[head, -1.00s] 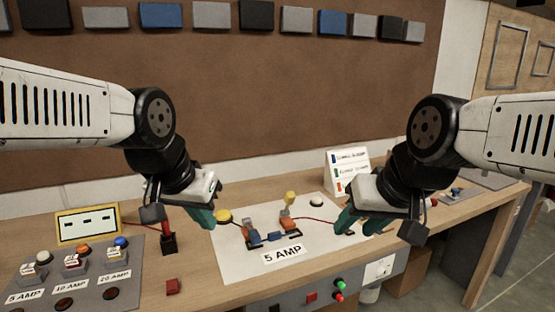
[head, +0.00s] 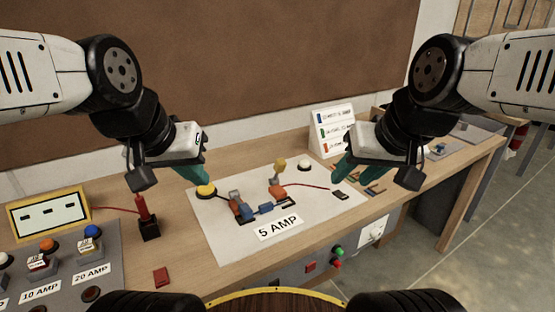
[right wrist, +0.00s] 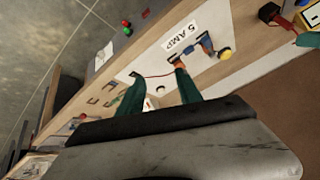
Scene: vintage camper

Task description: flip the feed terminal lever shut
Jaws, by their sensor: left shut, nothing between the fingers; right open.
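A small terminal assembly sits on the white sheet labelled 5 AMP (head: 212,226). Which lever is the feed one, I cannot tell.
A red wire (head: 308,185) runs right from the terminals. A folded sign (head: 332,128) stands behind my right gripper. A grey fuse panel (head: 62,267), a yellow-framed box (head: 48,213) and a red-topped black stand (head: 149,228) are at left.

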